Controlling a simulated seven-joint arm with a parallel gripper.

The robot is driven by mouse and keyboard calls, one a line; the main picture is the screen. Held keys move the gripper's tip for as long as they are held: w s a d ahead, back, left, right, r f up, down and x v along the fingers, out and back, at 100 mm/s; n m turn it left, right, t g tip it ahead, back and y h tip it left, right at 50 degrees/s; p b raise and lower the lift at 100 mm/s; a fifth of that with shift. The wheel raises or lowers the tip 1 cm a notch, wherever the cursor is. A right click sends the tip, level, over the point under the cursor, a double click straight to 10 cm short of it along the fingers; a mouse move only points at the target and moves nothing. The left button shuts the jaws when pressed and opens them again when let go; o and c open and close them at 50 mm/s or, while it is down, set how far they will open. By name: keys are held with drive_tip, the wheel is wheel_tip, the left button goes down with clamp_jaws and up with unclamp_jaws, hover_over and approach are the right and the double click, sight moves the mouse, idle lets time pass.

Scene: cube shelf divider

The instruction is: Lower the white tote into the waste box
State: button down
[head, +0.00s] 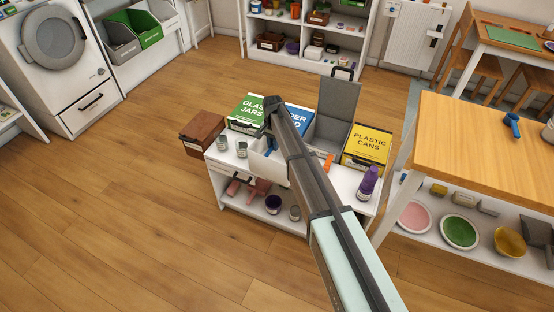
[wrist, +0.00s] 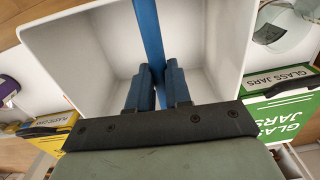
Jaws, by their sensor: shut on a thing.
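The white tote (head: 264,169) hangs in front of the blue paper box, to the left of the waste box, in the head view. In the wrist view its open inside (wrist: 90,60) fills the middle, with a blue handle (wrist: 148,30) across it. My gripper (wrist: 158,88) is shut on this handle. My arm covers part of the tote in the head view. The waste box (head: 324,134) has its grey lid up and stands open between the blue and yellow boxes. My arm hides part of its front.
The green glass jars box (head: 245,112), blue paper box (head: 298,117) and yellow plastic cans box (head: 370,146) stand on the low white shelf. A brown box (head: 203,133) is at its left end. Small jars (head: 241,149) and a purple bottle (head: 368,182) stand near the front edge.

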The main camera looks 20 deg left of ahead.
drive_tip(key=shift+s+r, duration=0.2)
drive_tip(key=shift+s, duration=0.95)
wheel_tip(320, 180, up, 11)
idle(1.2)
drive_tip(key=w+d+m, duration=0.8)
drive_tip(key=w, duration=0.4)
drive_tip(key=w+d+m, duration=0.9)
drive_tip(key=w, duration=0.3)
drive_tip(key=shift+w+f, duration=0.3)
drive_tip(key=shift+f, duration=0.05)
drive_tip(key=shift+d, duration=0.1)
idle(0.4)
